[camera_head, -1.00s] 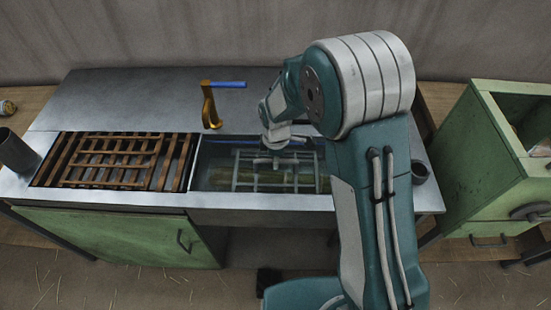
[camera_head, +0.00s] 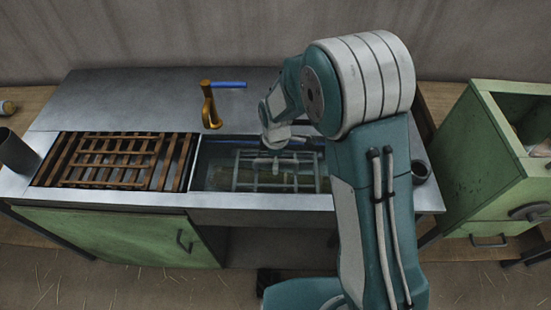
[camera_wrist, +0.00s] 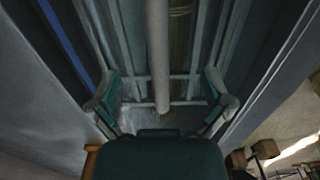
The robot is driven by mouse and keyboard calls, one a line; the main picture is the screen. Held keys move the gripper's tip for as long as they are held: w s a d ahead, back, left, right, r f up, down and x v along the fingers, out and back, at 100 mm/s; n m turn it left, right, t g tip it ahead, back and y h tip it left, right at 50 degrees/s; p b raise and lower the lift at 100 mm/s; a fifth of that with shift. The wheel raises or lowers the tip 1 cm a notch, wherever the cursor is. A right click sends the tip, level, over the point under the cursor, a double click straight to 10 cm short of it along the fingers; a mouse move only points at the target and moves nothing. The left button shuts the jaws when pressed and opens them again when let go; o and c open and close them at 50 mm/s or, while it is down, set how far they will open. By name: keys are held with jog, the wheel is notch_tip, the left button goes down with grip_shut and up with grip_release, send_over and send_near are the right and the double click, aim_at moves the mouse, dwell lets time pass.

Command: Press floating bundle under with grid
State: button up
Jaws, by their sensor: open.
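The grey metal grid (camera_head: 262,187) lies in the water-filled sink basin (camera_head: 208,178), right of centre on the counter. The greenish bundle (camera_head: 262,175) shows dimly below its bars, under the water. My gripper (camera_head: 283,160) is over the grid at its handle. In the wrist view, my gripper (camera_wrist: 164,105) is open, with one finger on each side of the round handle bar (camera_wrist: 157,45). I cannot tell whether the fingers touch the bar or the grid. Strands of the bundle (camera_wrist: 180,35) show between the bars. My arm hides the basin's right end.
A wooden slatted rack (camera_head: 110,160) covers the left basin. A brass tap (camera_head: 210,108) with a blue handle (camera_head: 229,85) stands behind the sinks. A dark cup (camera_head: 419,172) stands at the right end, and a green cabinet (camera_head: 480,160) is beyond it.

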jog(key=shift+r, duration=0.1)
notch_tip(320, 180, up, 20)
dwell(1.5)
dwell(0.4)
jog(key=s+d+r+m+t, duration=0.2)
jog(key=s+d+r+m, duration=0.1)
jog(key=s+d+m, duration=0.5)
jog(key=s+d+r+m+t, duration=0.3)
jog(key=s+d+m, duration=0.5)
jog(key=s, duration=0.5)
jog(key=shift+d+r+m+t, duration=0.3)
jog(key=shift+r+m, duration=0.3)
jog(key=shift+m, duration=0.4)
